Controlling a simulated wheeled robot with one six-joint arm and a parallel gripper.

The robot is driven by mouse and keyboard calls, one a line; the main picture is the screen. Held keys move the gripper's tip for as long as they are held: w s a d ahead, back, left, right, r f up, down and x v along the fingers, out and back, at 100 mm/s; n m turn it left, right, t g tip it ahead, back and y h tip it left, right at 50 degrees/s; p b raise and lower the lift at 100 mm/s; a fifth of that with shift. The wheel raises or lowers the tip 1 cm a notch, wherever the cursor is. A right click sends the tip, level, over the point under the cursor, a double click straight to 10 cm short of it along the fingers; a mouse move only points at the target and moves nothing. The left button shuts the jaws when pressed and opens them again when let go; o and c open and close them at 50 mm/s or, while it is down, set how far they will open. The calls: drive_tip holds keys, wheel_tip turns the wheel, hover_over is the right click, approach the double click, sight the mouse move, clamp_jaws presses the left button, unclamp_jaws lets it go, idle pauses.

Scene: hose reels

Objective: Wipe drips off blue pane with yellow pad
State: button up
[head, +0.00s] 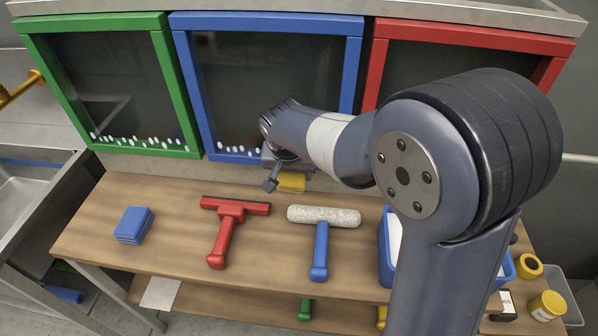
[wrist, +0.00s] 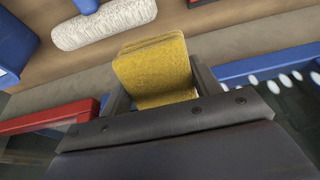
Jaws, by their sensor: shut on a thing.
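The blue-framed pane (head: 270,85) stands upright in the middle behind the bench, with white drips (head: 236,151) along its lower edge. Part of its blue frame (wrist: 270,64) and several drips (wrist: 296,76) show at the right of the wrist view. My gripper (head: 281,179) is low in front of the pane's lower right part, above the bench's back edge. It is shut on the yellow pad (wrist: 155,68), which also shows in the head view (head: 292,182). My arm hides the pane's lower right corner. I cannot tell whether the pad touches the pane.
A green-framed pane (head: 110,85) with drips stands left, a red-framed pane (head: 450,45) right. On the bench (head: 170,225) lie a blue pad stack (head: 134,225), a red squeegee (head: 225,228) and a white roller (head: 323,217). A blue bin (head: 385,265) stands partly behind my arm.

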drive_tip(key=a+p, duration=0.3)
drive_tip(key=a, duration=1.6)
drive_tip(key=shift+w+a, duration=0.3)
drive_tip(key=shift+w, duration=0.1)
idle(0.9)
drive_tip(key=s+b, duration=0.3)
drive_tip(key=s, duration=0.4)
idle(0.4)
idle(0.9)
